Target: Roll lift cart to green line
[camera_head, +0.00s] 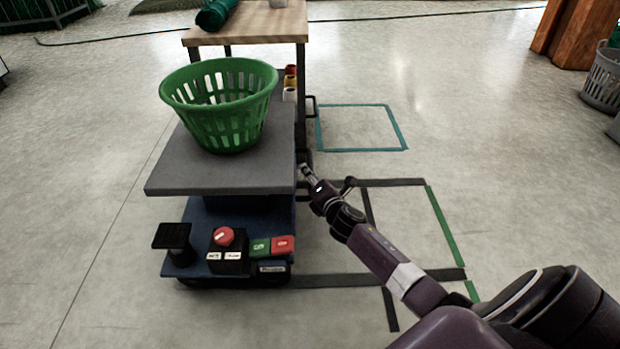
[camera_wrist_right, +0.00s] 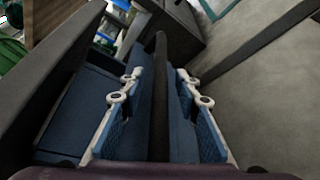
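The lift cart has a grey top platform (camera_head: 170,178) over a blue base (camera_head: 200,222) and stands left of the dark taped floor box. A green slotted basket (camera_head: 218,105) sits on the platform. The green line (camera_head: 443,225) is the taped right side of that floor box, with bare floor between it and the cart. My right gripper (camera_head: 305,168) is at the cart's right side. In the right wrist view, a dark bar (camera_wrist_right: 158,100) stands between its fingers (camera_wrist_right: 158,88), with visible gaps on both sides. My left gripper is out of view.
A wood-topped table (camera_head: 255,24) stands just behind the cart. A teal floor outline (camera_head: 406,135) lies behind the dark tape (camera_head: 390,183). A red button box (camera_head: 228,252) is on the cart's base. A grey basket (camera_head: 603,80) and wooden post (camera_head: 570,35) are at far right.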

